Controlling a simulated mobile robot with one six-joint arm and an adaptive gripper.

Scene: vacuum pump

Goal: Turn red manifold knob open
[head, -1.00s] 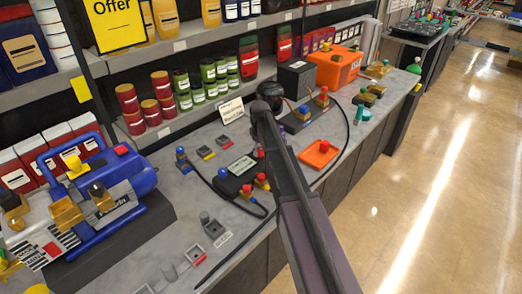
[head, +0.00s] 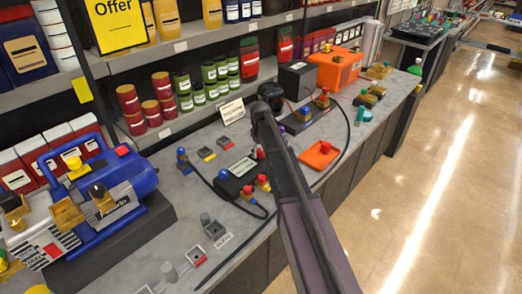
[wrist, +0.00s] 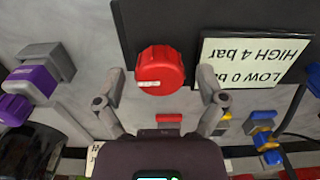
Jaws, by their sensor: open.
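The red manifold knob (wrist: 160,70) is round and ribbed, with a short white mark running nearly sideways on its face. It sits on the dark manifold beside the white label (wrist: 251,62) reading HIGH 4 bar and LOW 0 bar, which appears upside down in the wrist view. My gripper (wrist: 160,80) is open, with one finger on each side of the knob and a small visible gap on both sides. In the head view the black manifold (head: 226,187) lies on the bench. My arm hides part of that area, and my fingers cannot be made out there.
A blue vacuum pump (head: 142,176) stands at the left of the grey bench. Black hoses curve around the manifold. An orange tray (head: 319,155) lies to its right. In the wrist view a purple-knobbed valve (wrist: 30,85) is at left and blue-and-yellow fittings (wrist: 264,137) are at lower right.

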